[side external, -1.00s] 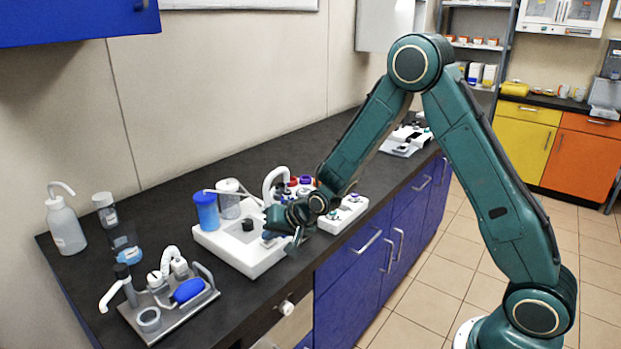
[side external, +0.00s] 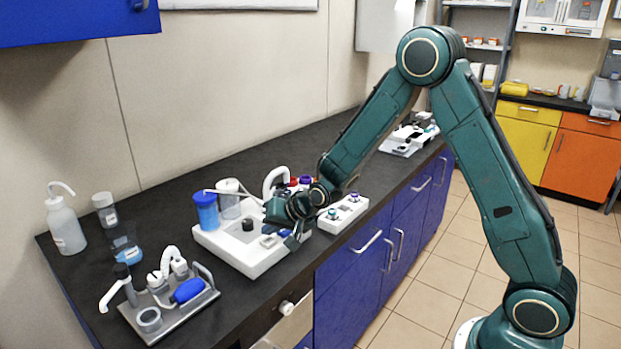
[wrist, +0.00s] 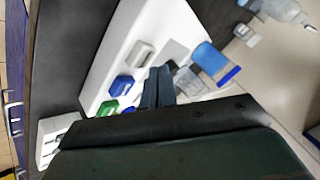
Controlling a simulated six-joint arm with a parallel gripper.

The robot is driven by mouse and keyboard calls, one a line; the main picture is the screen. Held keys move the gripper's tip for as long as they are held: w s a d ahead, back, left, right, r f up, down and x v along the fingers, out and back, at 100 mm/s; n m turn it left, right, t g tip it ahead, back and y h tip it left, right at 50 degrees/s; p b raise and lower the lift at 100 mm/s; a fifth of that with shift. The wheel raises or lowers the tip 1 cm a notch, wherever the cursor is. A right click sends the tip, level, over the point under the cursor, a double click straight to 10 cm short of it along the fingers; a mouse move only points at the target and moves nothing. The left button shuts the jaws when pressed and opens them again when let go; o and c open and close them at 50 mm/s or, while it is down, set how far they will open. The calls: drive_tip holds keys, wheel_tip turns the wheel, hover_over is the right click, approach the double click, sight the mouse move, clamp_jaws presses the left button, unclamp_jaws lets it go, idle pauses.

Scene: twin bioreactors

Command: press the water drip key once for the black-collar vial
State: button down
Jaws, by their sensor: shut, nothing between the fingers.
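The white bioreactor base (side external: 225,245) stands on the dark bench. A small black-topped part (side external: 248,224) rises from it; I cannot tell whether this is the black-collar vial. The wrist view shows a grey key (wrist: 141,54), a blue key (wrist: 122,85), a green key (wrist: 107,107) and part of another blue key (wrist: 130,110). Which one is the water drip key cannot be read. My gripper (side external: 294,243) is shut and empty at the base's right front side, beside the keys. Its dark fingers (wrist: 158,88) also show in the wrist view, partly hiding the base.
Red and purple caps (side external: 306,182) show behind my wrist. A second white unit (side external: 343,215) is close on the right. A metal tray (side external: 195,300) stands front left.

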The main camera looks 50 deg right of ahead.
sight(272, 242)
drive_tip(key=shift+r, duration=0.1)
drive_tip(key=shift+r, duration=2.4)
drive_tip(key=s+r+n+g, duration=0.2)
drive_tip(key=s+r+n, duration=0.2)
drive_tip(key=s+r, duration=1)
drive_tip(key=s+n+g+h, duration=0.1)
drive_tip(key=s+n, duration=0.2)
drive_tip(key=s, duration=1.8)
drive_tip(key=shift+r+n+g, duration=0.15)
drive_tip(key=shift+n+g, duration=0.15)
drive_tip(key=shift+n, duration=0.1)
drive_tip(key=shift+d, duration=0.1)
